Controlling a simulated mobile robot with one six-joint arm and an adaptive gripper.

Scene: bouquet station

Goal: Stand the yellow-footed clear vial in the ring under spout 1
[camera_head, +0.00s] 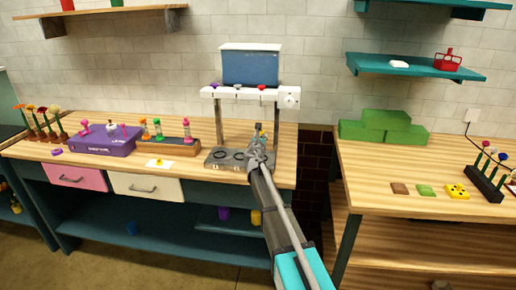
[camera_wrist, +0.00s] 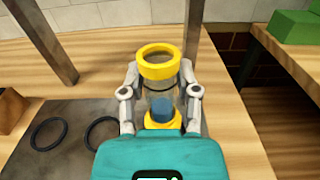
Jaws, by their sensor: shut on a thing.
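My gripper (camera_wrist: 158,98) is shut around a clear vial (camera_wrist: 158,85) with a yellow rim and a blue part inside. More yellow shows low on it, partly hidden by my teal gripper body. In the head view my gripper (camera_head: 259,142) is at the right part of the dispenser's grey base (camera_head: 213,163); the vial is small there. Two black rings on the base, a left one (camera_wrist: 48,133) and a right one (camera_wrist: 101,132), are empty, left of the vial. The white spout bar (camera_head: 224,93) is above and behind. I cannot read which spout is 1.
Metal posts (camera_wrist: 50,40) rise from the base. A blue tank (camera_head: 250,65) tops the dispenser. A purple box (camera_head: 100,142) and a wooden rack (camera_head: 175,146) with colored vials stand left. A gap separates this counter from the right one (camera_head: 380,170) with green blocks (camera_head: 385,127).

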